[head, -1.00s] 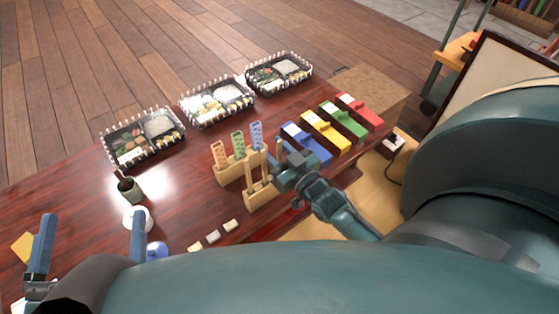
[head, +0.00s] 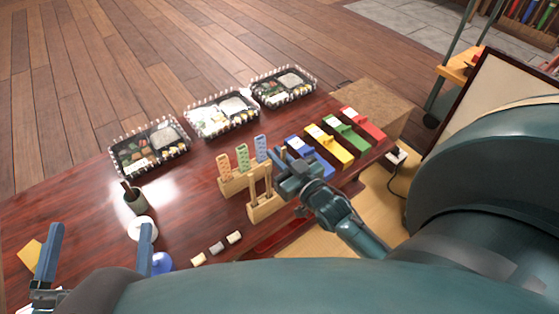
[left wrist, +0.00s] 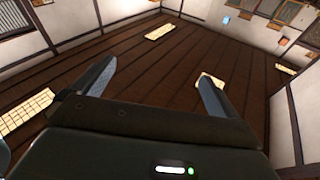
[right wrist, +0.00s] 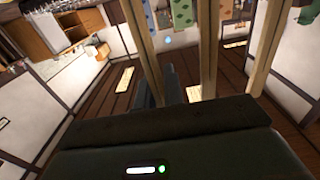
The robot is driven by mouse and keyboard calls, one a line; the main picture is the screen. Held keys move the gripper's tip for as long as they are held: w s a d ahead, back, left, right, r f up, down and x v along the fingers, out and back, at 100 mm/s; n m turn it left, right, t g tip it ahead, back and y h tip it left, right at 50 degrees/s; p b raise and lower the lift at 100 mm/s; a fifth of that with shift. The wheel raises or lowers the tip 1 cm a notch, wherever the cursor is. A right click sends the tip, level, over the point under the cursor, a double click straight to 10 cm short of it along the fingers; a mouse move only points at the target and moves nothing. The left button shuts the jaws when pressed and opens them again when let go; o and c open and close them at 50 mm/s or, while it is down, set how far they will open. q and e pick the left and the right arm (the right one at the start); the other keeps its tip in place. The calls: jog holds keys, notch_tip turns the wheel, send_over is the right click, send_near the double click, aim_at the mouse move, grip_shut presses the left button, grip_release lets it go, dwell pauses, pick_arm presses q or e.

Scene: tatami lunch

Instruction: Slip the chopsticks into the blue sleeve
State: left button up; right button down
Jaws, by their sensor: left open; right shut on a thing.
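Patterned orange (head: 223,167), green (head: 242,158) and blue (head: 261,147) sleeves stand upright in a wooden rack (head: 235,186). A small wooden stand (head: 265,209) in front of it has upright wooden sticks. My right gripper (head: 287,166) is shut beside this stand, on slim pale wooden chopsticks (head: 282,152), mostly hidden by the fingers. In the right wrist view, a pale stick (right wrist: 143,45) rises at the fingers, and two others stand to the right. My left gripper (head: 97,248) is open and empty at the left front.
Blue, yellow, green and red boxes (head: 362,123) lie in a row right of the rack. Several lunch trays (head: 222,112) line the far edge. A dark cup (head: 136,202), a white dish (head: 142,229) and small blocks (head: 217,248) are at left and front.

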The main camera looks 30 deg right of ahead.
pick_arm(q)
jog(key=a+n+g+y+p, duration=0.1)
jog(key=p, duration=0.3)
jog(key=s+a+g+y+p, duration=0.1)
jog(key=g+y+p, duration=0.1)
jog(key=p, duration=0.2)
jog(key=a+n+g+y+p, duration=0.1)
jog(key=p, duration=0.3)
jog(key=shift+s+a+r+n+g+y, duration=0.3)
jog(key=shift+r+y, duration=0.05)
jog(key=shift+y, duration=0.05)
pick_arm(e)
notch_tip(320, 180, up, 16)
jog(key=shift+f, duration=0.1)
